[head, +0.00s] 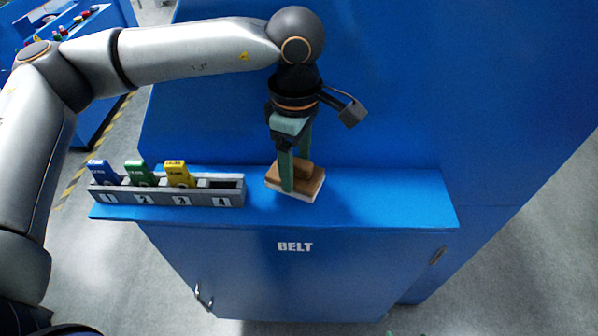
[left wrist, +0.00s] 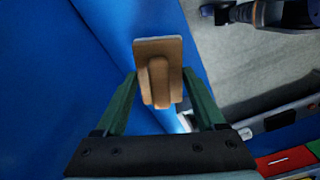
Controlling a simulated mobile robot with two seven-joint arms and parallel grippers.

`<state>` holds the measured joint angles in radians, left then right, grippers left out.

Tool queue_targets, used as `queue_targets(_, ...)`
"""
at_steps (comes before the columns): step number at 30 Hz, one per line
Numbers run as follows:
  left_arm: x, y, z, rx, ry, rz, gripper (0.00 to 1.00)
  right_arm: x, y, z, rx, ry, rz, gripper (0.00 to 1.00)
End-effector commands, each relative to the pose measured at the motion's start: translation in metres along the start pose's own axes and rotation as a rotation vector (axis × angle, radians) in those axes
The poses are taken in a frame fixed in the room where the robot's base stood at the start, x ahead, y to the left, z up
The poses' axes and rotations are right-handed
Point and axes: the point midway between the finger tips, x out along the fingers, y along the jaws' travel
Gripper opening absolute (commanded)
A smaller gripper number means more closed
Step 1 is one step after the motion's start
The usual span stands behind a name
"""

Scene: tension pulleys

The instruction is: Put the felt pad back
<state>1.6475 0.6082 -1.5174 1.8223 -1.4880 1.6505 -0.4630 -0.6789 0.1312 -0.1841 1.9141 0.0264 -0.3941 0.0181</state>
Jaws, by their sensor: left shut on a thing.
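The felt pad (head: 312,185) is a brown block with a raised grip on top and a pale layer underneath. My left gripper (head: 295,174) points down over it with its green fingers, shut on the pad. In the left wrist view the pad (left wrist: 157,50) sits at the fingertips, its brown grip facing the camera between the fingers. The pad is at the blue ledge of the cabinet marked BELT (head: 385,200), right of the numbered rack. I cannot tell whether its underside touches the ledge. My right gripper is out of view.
A grey rack (head: 165,197) numbered 1 to 4 stands on the ledge's left part. Blue, green and yellow tags (head: 178,174) stand in slots 1 to 3; slot 4 looks empty. The ledge right of the pad is clear. A blue wall rises behind.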

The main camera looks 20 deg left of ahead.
Motion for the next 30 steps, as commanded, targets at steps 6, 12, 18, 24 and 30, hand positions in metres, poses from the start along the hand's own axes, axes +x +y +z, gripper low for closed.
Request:
queue_targets(6, 0.029, 0.003, 0.004, -0.001, 0.002, -0.003, 0.0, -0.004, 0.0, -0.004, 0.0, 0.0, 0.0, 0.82)
queue_targets(12, 0.037, 0.004, 0.004, -0.001, 0.001, 0.0, 0.0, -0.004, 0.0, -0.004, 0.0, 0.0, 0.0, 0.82)
queue_targets(18, 0.038, 0.004, 0.004, -0.001, 0.001, -0.001, 0.75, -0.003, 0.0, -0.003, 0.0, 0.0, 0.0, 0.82)
queue_targets(24, 0.038, 0.003, 0.004, -0.002, 0.001, -0.001, 0.97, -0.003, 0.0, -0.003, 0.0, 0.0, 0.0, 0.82)
queue_targets(30, 0.038, 0.004, 0.004, -0.002, 0.001, -0.001, 1.0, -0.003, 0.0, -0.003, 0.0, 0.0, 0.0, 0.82)
